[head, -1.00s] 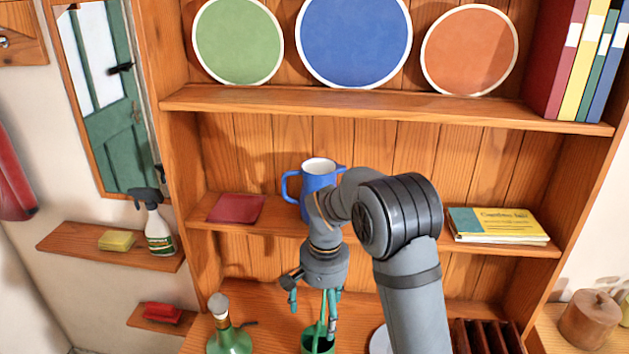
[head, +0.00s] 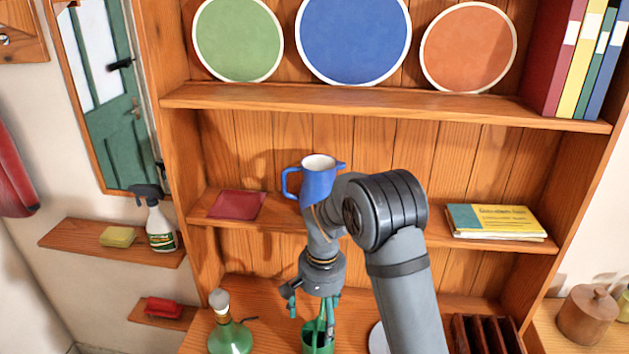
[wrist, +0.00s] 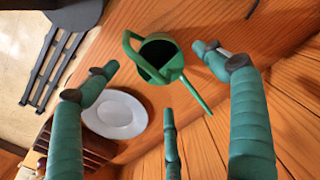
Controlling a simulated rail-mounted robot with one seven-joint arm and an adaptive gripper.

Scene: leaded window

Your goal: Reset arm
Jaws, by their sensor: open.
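My gripper (head: 321,318) has three green fingers and points down over the lower counter in the head view. A small green watering can (wrist: 155,52) with a handle and a thin spout stands below the fingertips. Its green body (head: 318,345) shows just under the fingers in the head view, partly hidden by them. I cannot tell from these frames whether a finger touches it. My grey arm reaches in from the bottom right.
A blue jug (head: 318,183) stands on the middle shelf behind my arm. A red square item (head: 237,205) lies to its left, books (head: 495,222) to its right. A white plate (wrist: 117,115) and a dark rack (head: 487,335) are to the right.

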